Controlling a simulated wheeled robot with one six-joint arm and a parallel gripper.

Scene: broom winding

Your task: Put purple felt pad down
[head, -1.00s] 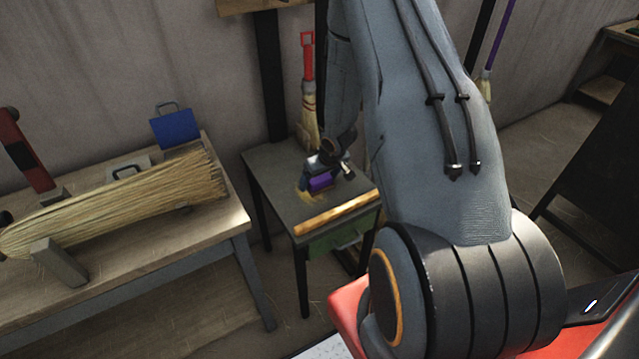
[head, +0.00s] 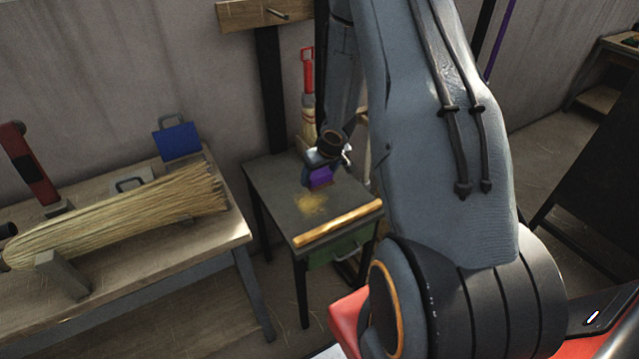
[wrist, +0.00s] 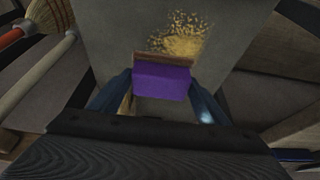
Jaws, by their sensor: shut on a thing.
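The purple felt pad (head: 320,177) is in my gripper (head: 316,172), over the back part of the small grey side table (head: 285,172). In the wrist view the purple pad (wrist: 162,82) sits between the two fingers of my gripper (wrist: 162,92), with a brown strip along its far edge. The fingers are shut on its sides. Whether the pad touches the tabletop or hangs just above it, I cannot tell. A yellowish patch of dust (head: 311,203) lies on the tabletop in front of the pad; it also shows in the wrist view (wrist: 180,36).
A wooden strip (head: 338,223) edges the table's front, above a green drawer (head: 335,248). A red-handled broom (head: 308,100) stands behind the table. At left, a workbench (head: 190,245) bears a large straw bundle (head: 120,215) and a blue plate (head: 178,141) with a handle.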

